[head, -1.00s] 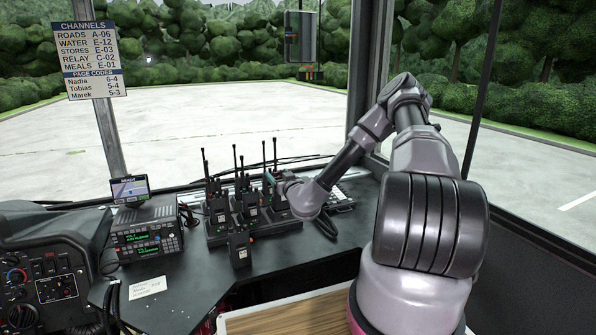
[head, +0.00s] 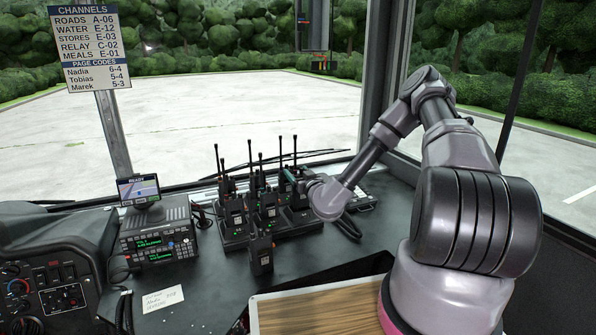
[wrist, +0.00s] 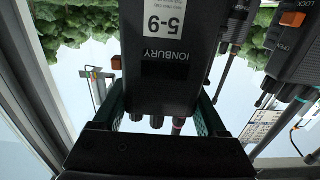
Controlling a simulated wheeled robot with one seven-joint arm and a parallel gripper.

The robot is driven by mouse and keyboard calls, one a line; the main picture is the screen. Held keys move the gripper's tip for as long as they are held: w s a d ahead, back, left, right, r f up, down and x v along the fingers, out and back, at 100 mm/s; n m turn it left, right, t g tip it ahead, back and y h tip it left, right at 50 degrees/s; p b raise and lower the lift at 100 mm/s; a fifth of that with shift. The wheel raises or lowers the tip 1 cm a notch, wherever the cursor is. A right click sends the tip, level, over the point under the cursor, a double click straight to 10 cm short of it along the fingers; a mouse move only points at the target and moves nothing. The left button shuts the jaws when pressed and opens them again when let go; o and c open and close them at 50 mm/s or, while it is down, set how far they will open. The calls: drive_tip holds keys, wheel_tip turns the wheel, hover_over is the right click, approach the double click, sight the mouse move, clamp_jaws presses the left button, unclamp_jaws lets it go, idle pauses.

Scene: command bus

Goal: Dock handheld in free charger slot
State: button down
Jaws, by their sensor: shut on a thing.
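A black handheld with a white 5-9 label and the name IONBURY (wrist: 165,60) fills the middle of the wrist view, upside down there. My gripper (wrist: 160,112) is shut on it, with a green-lined finger on each side near its knobs. In the head view my gripper (head: 291,178) is at the right end of the black charger bank (head: 236,244), and my wrist hides part of that end. Several handhelds with upright antennas stand in the bank. I cannot tell whether the held one is seated in a slot.
One handheld (head: 261,254) stands on the dark desk (head: 215,285) in front of the bank. A radio unit (head: 158,243) with a small screen (head: 138,190) is to the left. A paper note (head: 162,298) lies nearer. The window post (head: 382,80) rises behind my arm.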

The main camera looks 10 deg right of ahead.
drive_tip(key=shift+f, duration=2.15)
unclamp_jaws()
drive_tip(key=s+d, duration=0.2)
drive_tip(key=s, duration=0.8)
drive_tip(key=shift+s, duration=0.35)
